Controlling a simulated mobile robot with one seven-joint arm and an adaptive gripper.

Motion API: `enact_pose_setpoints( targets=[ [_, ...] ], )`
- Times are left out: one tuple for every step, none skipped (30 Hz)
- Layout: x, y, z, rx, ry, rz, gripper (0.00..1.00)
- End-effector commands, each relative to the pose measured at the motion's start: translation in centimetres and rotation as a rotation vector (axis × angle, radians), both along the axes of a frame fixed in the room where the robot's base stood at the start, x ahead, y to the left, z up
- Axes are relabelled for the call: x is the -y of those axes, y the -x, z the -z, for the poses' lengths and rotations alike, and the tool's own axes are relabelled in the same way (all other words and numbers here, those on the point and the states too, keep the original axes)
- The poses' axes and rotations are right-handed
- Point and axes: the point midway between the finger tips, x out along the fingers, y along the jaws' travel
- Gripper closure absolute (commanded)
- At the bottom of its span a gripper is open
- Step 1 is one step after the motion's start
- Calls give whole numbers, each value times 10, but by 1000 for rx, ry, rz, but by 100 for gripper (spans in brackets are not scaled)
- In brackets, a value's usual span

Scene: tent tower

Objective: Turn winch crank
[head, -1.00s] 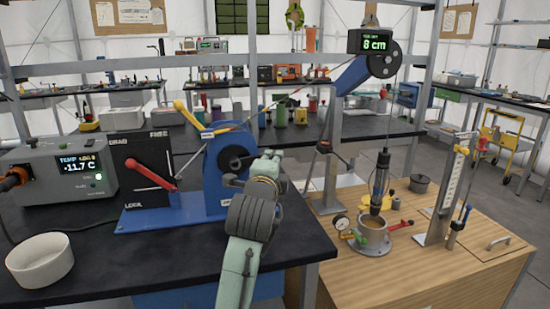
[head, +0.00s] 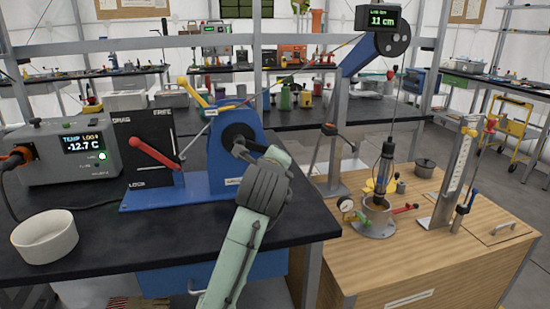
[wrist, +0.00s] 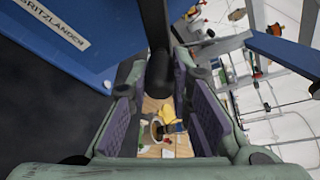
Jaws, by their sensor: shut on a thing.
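The blue winch (head: 222,178) stands on the black bench, with a dark round hub and crank (head: 238,142) on its right side. My gripper (head: 243,152) is at the crank; my wrist hides much of it in the head view. In the wrist view, the black crank handle (wrist: 160,72) lies between the two purple-padded fingers of my gripper (wrist: 160,95), which is shut on it. A cable runs from the winch up to a pulley (head: 394,42) with a display reading 11 cm. A dark cylindrical probe (head: 384,165) hangs below it over a small metal pot (head: 374,222).
A black panel with a red lever (head: 150,153) stands left of the winch. A temperature logger (head: 75,150) reads -12.7 C, and a white bowl (head: 45,235) sits at the bench's front left. A wooden cabinet (head: 440,250) stands at the right.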

Motion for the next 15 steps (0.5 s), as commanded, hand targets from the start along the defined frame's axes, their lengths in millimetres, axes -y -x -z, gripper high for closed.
enact_pose_setpoints(
  targets=[
    [0, 0, 1, -4, -1, -1, 100],
    [0, 0, 1, -4, -1, -1, 100],
    [0, 0, 1, -4, -1, -1, 100],
    [0, 0, 1, -4, -1, -1, 100],
    [0, 0, 1, -4, -1, -1, 100],
    [0, 0, 1, -4, -1, -1, 100],
    [0, 0, 1, -4, -1, -1, 100],
    [0, 0, 1, -4, 0, -1, 100],
    [0, 0, 1, -3, 0, -2, 100],
    [0, 0, 1, -3, 0, -2, 100],
    [0, 0, 1, -3, 0, -2, 80],
    [0, 0, 1, -3, 0, -2, 78],
    [0, 0, 1, -3, 0, -2, 76],
    [0, 0, 1, -3, 0, -2, 74],
    [0, 0, 1, -2, 0, -1, 71]
  ],
)
